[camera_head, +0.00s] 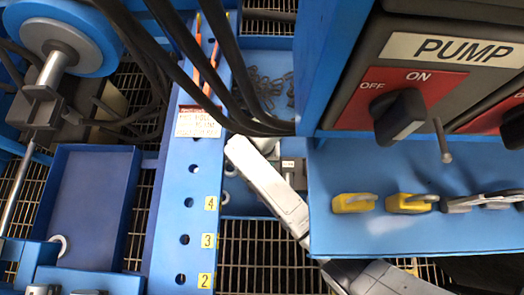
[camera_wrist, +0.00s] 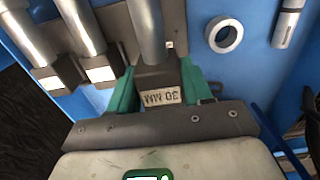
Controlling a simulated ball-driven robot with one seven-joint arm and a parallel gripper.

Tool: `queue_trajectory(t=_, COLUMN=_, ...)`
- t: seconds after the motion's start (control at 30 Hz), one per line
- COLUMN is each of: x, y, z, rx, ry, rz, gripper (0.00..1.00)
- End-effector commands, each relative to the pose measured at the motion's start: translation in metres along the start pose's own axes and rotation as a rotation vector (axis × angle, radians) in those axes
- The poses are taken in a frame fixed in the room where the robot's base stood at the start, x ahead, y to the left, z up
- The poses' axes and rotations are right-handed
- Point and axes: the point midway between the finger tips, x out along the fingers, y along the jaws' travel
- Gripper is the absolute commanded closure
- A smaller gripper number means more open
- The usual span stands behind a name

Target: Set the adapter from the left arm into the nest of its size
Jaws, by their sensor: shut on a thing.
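In the wrist view, the green fingers of my gripper (camera_wrist: 157,88) are shut on an adapter (camera_wrist: 160,97). It has a dark block with a white label reading "30 MM", upside down in the picture. A steel rod rises from the block towards the top of the view. Two similar dark blocks with steel rods and pale labels (camera_wrist: 102,74) stand to the left; their labels are not readable. In the head view my fingers and the held adapter cannot be made out. A small labelled piece (camera_head: 290,166) shows beside my arm. No nest can be clearly identified.
A blue beam (camera_head: 172,225) with numbered holes runs left of my arm. Black hoses (camera_head: 215,85) cross above it. A blue shelf (camera_head: 385,235) with yellow pieces (camera_head: 355,203) lies right, under the pump panel (camera_head: 425,85). A steel ring (camera_wrist: 223,34) and cylinder (camera_wrist: 288,22) lie near my gripper.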

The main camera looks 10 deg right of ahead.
Motion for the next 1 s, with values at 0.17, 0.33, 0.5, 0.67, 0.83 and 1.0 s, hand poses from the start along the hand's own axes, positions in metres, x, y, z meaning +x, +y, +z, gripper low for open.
queue_trajectory(t=0.17, x=0.009, y=-0.001, z=-0.001, rx=0.000, ry=0.004, rz=-0.001, gripper=1.00)
queue_trajectory(t=0.33, x=0.017, y=0.000, z=-0.001, rx=0.000, ry=0.003, rz=-0.001, gripper=1.00)
queue_trajectory(t=0.5, x=0.024, y=0.000, z=-0.001, rx=0.000, ry=0.003, rz=-0.001, gripper=1.00)
queue_trajectory(t=0.67, x=0.033, y=-0.001, z=-0.001, rx=0.000, ry=0.002, rz=0.000, gripper=1.00)
queue_trajectory(t=0.83, x=0.038, y=-0.001, z=-0.001, rx=0.000, ry=0.003, rz=-0.001, gripper=1.00)
queue_trajectory(t=1.0, x=0.039, y=-0.001, z=-0.001, rx=0.000, ry=0.003, rz=-0.001, gripper=1.00)
